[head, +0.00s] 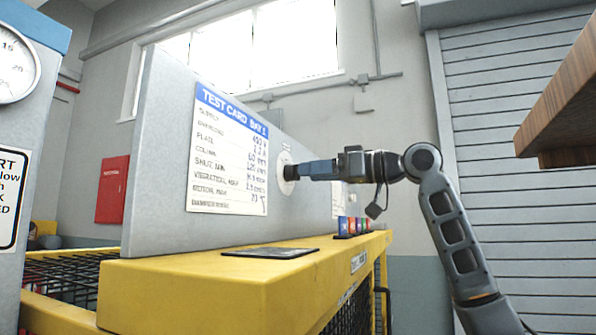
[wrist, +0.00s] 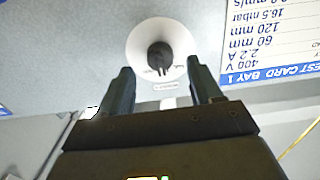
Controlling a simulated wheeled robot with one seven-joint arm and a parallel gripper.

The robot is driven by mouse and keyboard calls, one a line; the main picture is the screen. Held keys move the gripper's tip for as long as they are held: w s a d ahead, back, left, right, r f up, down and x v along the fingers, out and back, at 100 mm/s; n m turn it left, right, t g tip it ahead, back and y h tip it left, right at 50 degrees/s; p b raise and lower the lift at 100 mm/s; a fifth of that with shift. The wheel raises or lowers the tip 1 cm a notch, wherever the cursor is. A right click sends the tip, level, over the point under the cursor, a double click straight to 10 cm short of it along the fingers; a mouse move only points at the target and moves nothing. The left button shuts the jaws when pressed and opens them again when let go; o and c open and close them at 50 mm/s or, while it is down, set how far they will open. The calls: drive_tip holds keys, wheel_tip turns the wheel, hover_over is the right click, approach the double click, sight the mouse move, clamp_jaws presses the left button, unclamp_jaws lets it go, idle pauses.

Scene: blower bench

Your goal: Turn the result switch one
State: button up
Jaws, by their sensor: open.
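The result switch is a black rotary knob (wrist: 160,58) on a round white dial plate (wrist: 142,38), fixed to a grey upright panel (head: 165,150). In the wrist view the knob lies between and just beyond the fingertips of my gripper (wrist: 158,75). The fingers are open, one on each side, with a gap to the knob.
A test card (head: 228,155) hangs on the panel left of the dial. A brown wooden edge (head: 560,100) juts in at the right.

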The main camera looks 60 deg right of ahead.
sight(293, 173)
drive_tip(key=shift+w+a+p, duration=0.15)
drive_tip(key=shift+w+p, duration=0.05)
drive_tip(key=shift+w, duration=0.75)
drive_tip(key=shift+w+a+p, duration=0.1)
drive_tip(key=shift+w+p, duration=0.05)
drive_tip(key=shift+w, duration=0.75)
drive_tip(key=shift+c, duration=0.4)
drive_tip(key=c, duration=1)
drive_tip(key=shift+o, duration=0.2)
drive_tip(key=shift+n, duration=0.3)
drive_tip(key=shift+n+b, duration=2.35)
drive_tip(key=shift+n, duration=1.85)
